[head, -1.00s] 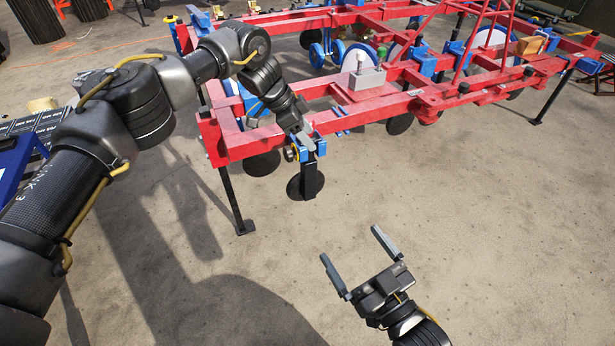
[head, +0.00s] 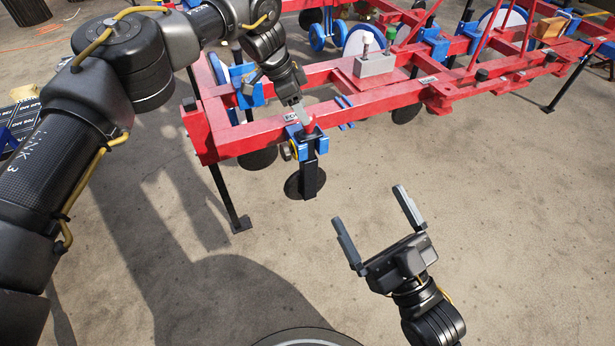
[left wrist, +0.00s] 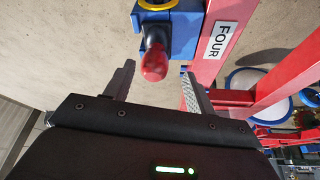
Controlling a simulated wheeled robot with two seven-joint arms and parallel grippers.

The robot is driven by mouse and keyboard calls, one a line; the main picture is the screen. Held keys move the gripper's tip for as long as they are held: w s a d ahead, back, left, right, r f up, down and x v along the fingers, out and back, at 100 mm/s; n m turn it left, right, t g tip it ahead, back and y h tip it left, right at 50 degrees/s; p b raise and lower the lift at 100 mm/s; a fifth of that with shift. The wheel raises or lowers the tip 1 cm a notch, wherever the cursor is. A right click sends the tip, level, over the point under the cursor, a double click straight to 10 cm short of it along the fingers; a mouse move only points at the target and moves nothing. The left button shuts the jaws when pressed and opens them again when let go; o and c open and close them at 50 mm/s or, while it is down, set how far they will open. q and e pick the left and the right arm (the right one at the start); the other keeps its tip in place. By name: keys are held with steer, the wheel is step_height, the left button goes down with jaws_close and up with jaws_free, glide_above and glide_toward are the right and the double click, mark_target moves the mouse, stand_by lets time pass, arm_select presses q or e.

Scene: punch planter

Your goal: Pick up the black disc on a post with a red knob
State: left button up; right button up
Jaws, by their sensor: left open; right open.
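The black disc (head: 300,185) hangs under the near left corner of the red frame, on a dark post (head: 310,178) held in a blue clamp. Its red knob (head: 310,128) sits on top of the post. In the left wrist view the red knob (left wrist: 154,64) appears between my two open fingers, near their tips. My left gripper (head: 277,100) is open and empty, close above the knob; whether it touches cannot be told. My right gripper (head: 368,205) is open and empty, over bare floor in front of the frame.
The red frame (head: 250,137) carries a "FOUR" label (left wrist: 221,40) beside the clamp. A grey box with small knobs (head: 374,66) stands on the frame further right. Other discs and blue clamps lie behind. The floor (head: 500,220) at front right is clear.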

arm_select(q)
steer(key=shift+s+b+x, duration=0.2)
steer(key=shift+b+x, duration=0.25)
steer(key=shift+x, duration=0.7)
steer(key=shift+s+b+x, duration=0.2)
steer(key=shift+b+x, duration=0.2)
steer(key=shift+x, duration=0.75)
steer(key=shift+f, duration=0.45)
jaws_close()
steer(key=shift+w+r, duration=0.15)
arm_select(e)
steer(key=d+r+t, duration=0.2)
steer(key=t, duration=0.1)
steer(key=shift+s+d+r+m+t, duration=0.1)
steer(key=shift+s+r+m+t, duration=0.2)
steer(key=shift+s, duration=0.1)
